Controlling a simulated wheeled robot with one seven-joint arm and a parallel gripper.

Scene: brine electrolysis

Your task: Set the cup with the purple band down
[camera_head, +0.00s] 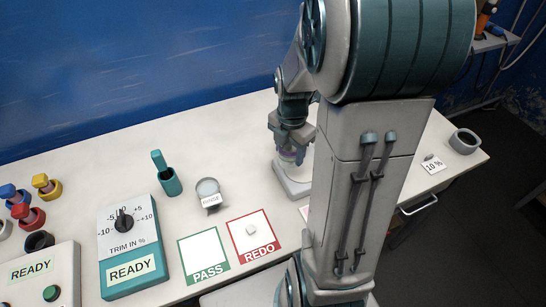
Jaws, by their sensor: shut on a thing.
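My gripper (291,143) points down near the middle of the table, just left of my upright arm link. It is shut on the cup with the purple band (290,155), of which only a small purplish part shows below the fingers. The cup is over a light grey block-like stand (293,184). I cannot tell whether the cup's base touches the stand. My arm hides the stand's right side.
On the white table (110,157) are a teal holder (171,184), a rinse cup (207,188), PASS (203,254) and REDO (262,247) cards, and a trim box (127,225). A grey ring (464,141) and a 10 % card (433,165) lie at the right.

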